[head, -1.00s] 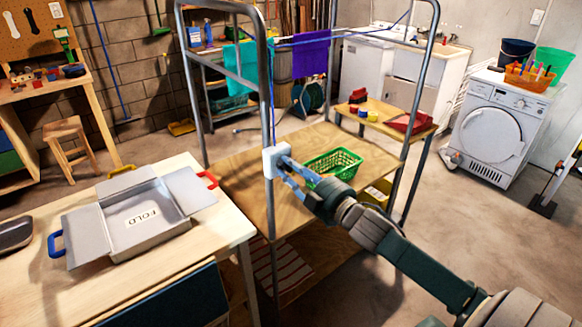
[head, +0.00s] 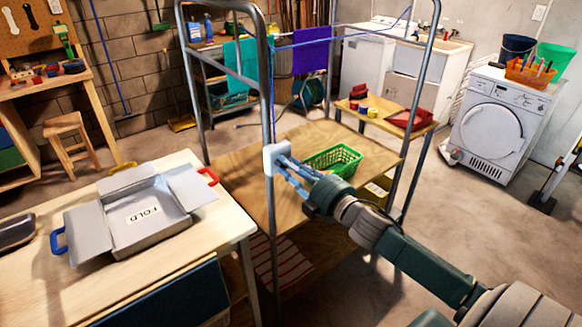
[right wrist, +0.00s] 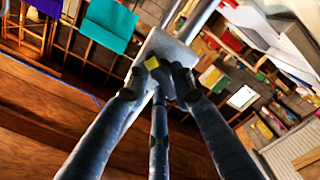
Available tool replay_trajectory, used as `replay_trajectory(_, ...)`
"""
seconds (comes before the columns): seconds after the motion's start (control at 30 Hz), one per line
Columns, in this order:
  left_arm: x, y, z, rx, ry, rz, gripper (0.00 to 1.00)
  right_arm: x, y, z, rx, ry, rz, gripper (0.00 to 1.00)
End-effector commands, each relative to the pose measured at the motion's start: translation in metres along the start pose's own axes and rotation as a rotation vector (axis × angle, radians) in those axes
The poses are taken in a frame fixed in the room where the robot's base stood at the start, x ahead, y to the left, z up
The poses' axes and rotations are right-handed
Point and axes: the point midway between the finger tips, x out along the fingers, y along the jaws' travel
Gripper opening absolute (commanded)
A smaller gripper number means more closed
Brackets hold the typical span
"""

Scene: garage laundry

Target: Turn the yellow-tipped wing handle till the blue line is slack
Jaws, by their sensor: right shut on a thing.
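A small white box (head: 276,158) is fixed to the front post of the metal rack. My right gripper (head: 284,163) reaches it from the lower right, its blue-grey fingers closed at its front face. In the right wrist view a yellow tip (right wrist: 152,63) shows between the fingertips (right wrist: 160,80); the rest of the wing handle is hidden by the fingers. The blue line (head: 300,44) runs across the rack top to the upper right, and a stretch drops along the post to the box. Whether it is taut is hard to tell. My left gripper is out of view.
Teal (head: 241,67) and purple (head: 310,55) cloths hang inside the rack. A green basket (head: 334,160) sits on its wooden shelf (head: 240,180). A table with a grey folding board (head: 120,240) stands left. Open floor lies right, before the white machine (head: 497,125).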

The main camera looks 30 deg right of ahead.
Motion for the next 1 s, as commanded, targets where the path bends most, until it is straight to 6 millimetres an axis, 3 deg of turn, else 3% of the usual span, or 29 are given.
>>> replay_trajectory(0.03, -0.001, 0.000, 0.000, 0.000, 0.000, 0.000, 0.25, 0.002, 0.010, -0.001, -0.008, 0.003, 0.015, 0.00)
replay_trajectory(0.23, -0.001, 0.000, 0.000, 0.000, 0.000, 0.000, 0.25, 0.002, 0.010, -0.002, -0.007, 0.004, 0.015, 0.00)
replay_trajectory(0.27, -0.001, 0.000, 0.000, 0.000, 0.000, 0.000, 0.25, 0.002, 0.010, -0.002, -0.007, 0.004, 0.015, 0.30)
replay_trajectory(0.3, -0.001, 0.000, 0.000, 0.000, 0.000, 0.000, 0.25, 0.002, 0.010, -0.002, -0.007, 0.004, 0.015, 0.36)
replay_trajectory(0.77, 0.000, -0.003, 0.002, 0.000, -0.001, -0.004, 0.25, -0.003, 0.004, -0.001, -0.001, 0.002, 0.007, 0.36)
replay_trajectory(1.0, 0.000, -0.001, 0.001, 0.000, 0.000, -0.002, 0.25, -0.037, 0.002, 0.000, 0.001, 0.001, 0.004, 0.36)
